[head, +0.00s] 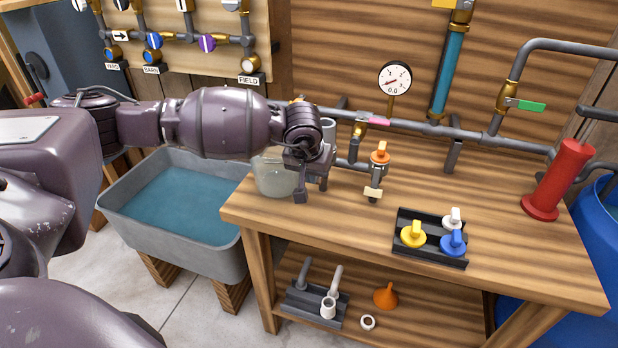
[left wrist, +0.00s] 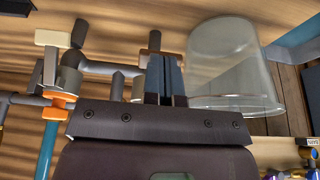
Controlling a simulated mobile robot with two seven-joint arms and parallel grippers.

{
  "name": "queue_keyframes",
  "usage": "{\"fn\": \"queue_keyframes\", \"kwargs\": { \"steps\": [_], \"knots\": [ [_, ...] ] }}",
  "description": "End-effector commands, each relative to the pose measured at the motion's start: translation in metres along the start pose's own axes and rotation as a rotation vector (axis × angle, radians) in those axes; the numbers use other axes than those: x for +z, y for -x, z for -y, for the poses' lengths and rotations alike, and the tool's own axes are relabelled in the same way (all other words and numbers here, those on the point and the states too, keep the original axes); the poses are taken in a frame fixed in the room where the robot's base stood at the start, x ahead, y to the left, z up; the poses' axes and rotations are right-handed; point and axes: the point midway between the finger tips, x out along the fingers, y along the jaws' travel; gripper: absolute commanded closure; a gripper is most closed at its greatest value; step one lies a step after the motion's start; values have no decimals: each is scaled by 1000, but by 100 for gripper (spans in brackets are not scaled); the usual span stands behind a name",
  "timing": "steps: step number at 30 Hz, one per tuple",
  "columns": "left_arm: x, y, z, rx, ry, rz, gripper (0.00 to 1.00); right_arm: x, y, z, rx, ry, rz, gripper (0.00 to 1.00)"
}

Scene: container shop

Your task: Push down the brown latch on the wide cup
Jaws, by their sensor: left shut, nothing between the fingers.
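My left gripper (head: 300,195) is shut and empty, pointing down over the left part of the workbench. In the left wrist view, which is upside down, the cup (left wrist: 232,70) is right of the shut fingers (left wrist: 165,78). A small brown piece (left wrist: 155,52), seemingly the latch, shows at the fingertips; whether they touch it I cannot tell. The gripper hides it in the head view. My right gripper is not in view.
An orange-handled tap (head: 379,155) with a cream latch (head: 373,193) stands right of the gripper. A black tray (head: 404,252) of colored valve handles and a red cylinder (head: 558,180) are further right. A grey water trough (head: 172,240) is left of the bench.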

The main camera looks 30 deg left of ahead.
Motion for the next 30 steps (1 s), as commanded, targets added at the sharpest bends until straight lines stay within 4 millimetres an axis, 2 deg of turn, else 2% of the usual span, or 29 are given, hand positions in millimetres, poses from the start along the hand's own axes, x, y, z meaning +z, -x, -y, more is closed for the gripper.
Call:
{"fn": "queue_keyframes", "kwargs": {
  "steps": [1, 3, 16, 30],
  "knots": [
    [3, -8, 0, -2, -3, -33, 100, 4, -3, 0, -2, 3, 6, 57],
    [1, -12, 0, -1, 0, -65, 100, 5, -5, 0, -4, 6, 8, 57],
    [6, -37, 0, -2, 0, -58, 100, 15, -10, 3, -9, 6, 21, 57],
    [1, -27, 0, -1, 1, -65, 100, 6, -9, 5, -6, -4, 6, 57]
  ]
}}
